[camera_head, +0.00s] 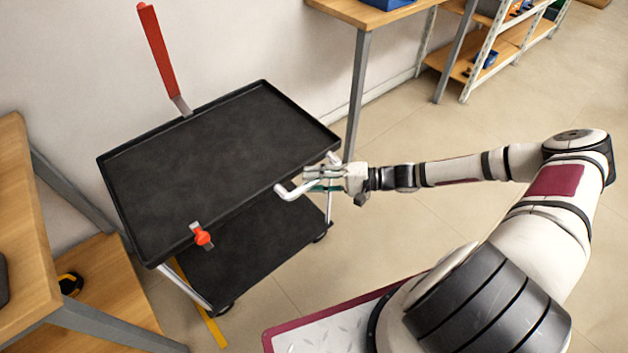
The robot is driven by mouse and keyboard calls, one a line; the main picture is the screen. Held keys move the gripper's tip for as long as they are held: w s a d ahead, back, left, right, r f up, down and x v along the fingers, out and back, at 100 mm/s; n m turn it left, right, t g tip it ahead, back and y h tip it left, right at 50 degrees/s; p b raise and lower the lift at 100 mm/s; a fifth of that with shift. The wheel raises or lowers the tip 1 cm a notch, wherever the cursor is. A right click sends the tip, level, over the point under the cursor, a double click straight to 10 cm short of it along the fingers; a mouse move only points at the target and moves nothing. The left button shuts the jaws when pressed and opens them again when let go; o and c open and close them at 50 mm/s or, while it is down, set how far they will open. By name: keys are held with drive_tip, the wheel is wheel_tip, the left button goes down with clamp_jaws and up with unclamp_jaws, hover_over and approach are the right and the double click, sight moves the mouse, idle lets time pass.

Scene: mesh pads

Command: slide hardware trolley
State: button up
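The hardware trolley (215,150) stands left of centre in the head view, with a black top tray, a black lower shelf (250,250) and grey legs. A white bar handle (290,191) sticks out from its right side, with its other end near the tray's right corner. My gripper (318,178) is at this handle, its fingers overlapping the handle's middle. I cannot tell whether the fingers are closed on the bar or only around it. A red lever (160,52) stands up at the tray's back edge. A red-orange knob (202,237) sits on the front edge.
A wooden bench (22,230) with a lower shelf stands close at the left. Another wooden table (362,14) is behind at the right, its leg near the trolley. A shelf rack (490,50) stands at the back right. A yellow strip (207,318) lies by the trolley. Floor at the right is clear.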

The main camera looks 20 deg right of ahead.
drive_tip(key=v, duration=1.1)
drive_tip(key=shift+s+d, duration=0.15)
drive_tip(key=shift+d, duration=0.2)
drive_tip(key=s+a+r+n+g+h, duration=0.3)
drive_tip(key=s+r+g+h, duration=0.25)
drive_tip(key=r, duration=0.65)
drive_tip(key=s+a+r+n+g+h, duration=0.2)
drive_tip(key=s+r+n+g+h, duration=0.3)
drive_tip(key=r, duration=0.7)
drive_tip(key=s+a+r+m+t+h, duration=0.1)
drive_tip(key=s+a+r+t+h, duration=0.15)
drive_tip(key=s+r, duration=0.4)
drive_tip(key=s+a+r+m+t+h, duration=0.1)
drive_tip(key=s+a+r+t+h, duration=0.2)
drive_tip(key=s, duration=0.6)
wheel_tip(320, 180, up, 17)
drive_tip(key=d+t+y+p, duration=0.1)
drive_tip(key=t+p, duration=0.1)
drive_tip(key=p, duration=1.3)
drive_tip(key=shift+s+d+r+t, duration=0.15)
drive_tip(key=shift+d+r+t, duration=0.1)
drive_tip(key=shift+t, duration=0.15)
